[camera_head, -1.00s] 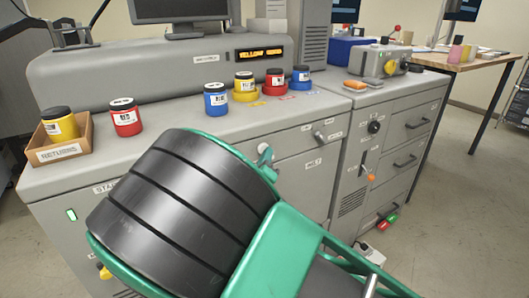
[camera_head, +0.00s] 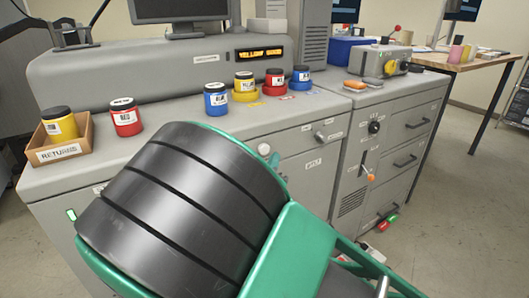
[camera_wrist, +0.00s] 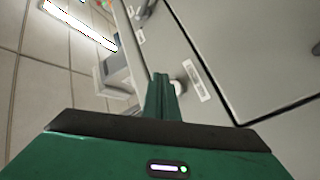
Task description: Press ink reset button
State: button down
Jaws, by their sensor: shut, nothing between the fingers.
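My gripper (camera_wrist: 162,82) is shut and empty, its green fingers together and pointing at the grey cabinet front. In the head view my arm hides most of it; only a small green part shows beside a round pale button (camera_head: 264,149) on the cabinet front. In the wrist view the pale round button (camera_wrist: 180,85) is just right of the fingertips, partly behind them. I cannot tell whether they touch. A white label (camera_wrist: 198,80) is to its right, too blurred to read. I cannot confirm that this is the ink reset button. The amber display (camera_head: 260,53) begins with YELLOW.
A returns box (camera_head: 60,152) with a yellow jar stands at the counter's left. A red jar (camera_head: 125,117), a blue jar (camera_head: 215,99) and several others stand along it. A grey knob (camera_head: 320,136) sits right of the pale button.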

jog(key=shift+s+d, duration=0.45)
jog(key=shift+s, duration=0.2)
jog(key=shift+s+d, duration=0.4)
jog(key=shift+s, duration=0.2)
